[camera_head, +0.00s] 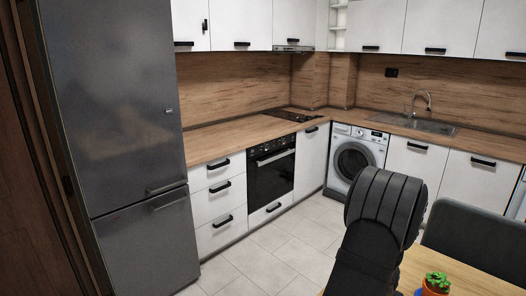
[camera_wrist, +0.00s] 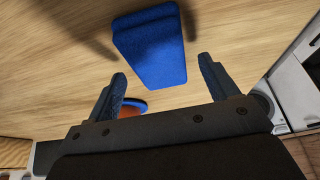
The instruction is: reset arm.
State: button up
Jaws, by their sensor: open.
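My gripper (camera_wrist: 162,66) shows in the wrist view with its two dark fingers spread apart. Nothing is held between them. A blue block-like object (camera_wrist: 152,45) lies on the wooden tabletop (camera_wrist: 225,25) beyond the fingertips, apart from them. A small blue and orange item (camera_wrist: 133,107) is partly hidden behind the left finger. In the head view my black arm (camera_head: 380,215) rises at the lower right, and my gripper is not visible there.
A small potted plant (camera_head: 436,281) stands on the dining table (camera_head: 415,270) at the lower right. A dark grey chair (camera_head: 475,245) is beside it. The fridge (camera_head: 115,110), oven (camera_head: 271,168), washing machine (camera_head: 354,160) and sink (camera_head: 420,124) line the walls. The tiled floor (camera_head: 262,265) is clear.

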jog(key=shift+f, duration=1.1)
jog(key=v, duration=1.3)
jog(key=x, duration=1.3)
notch_tip(320, 180, up, 5)
jog(key=shift+s+d, duration=0.1)
jog(key=s+d+r, duration=0.4)
jog(key=s+r, duration=0.3)
jog(key=s, duration=0.4)
jog(key=w+a+f+n+y, duration=0.1)
jog(key=w+a+f+n, duration=0.1)
jog(key=w+a, duration=0.5)
jog(key=w+a+f+n, duration=0.2)
jog(key=w+a+f, duration=0.15)
jog(key=a, duration=0.45)
jog(key=w+a+f+n, duration=0.1)
jog(key=w+a+f, duration=0.1)
jog(key=a, duration=0.7)
jog(key=w+a+f+n+t+y, duration=0.1)
jog(key=w+a+f+n, duration=0.1)
jog(key=a, duration=0.8)
jog(key=shift+w+a+n+y, duration=0.3)
jog(key=shift+w, duration=0.1)
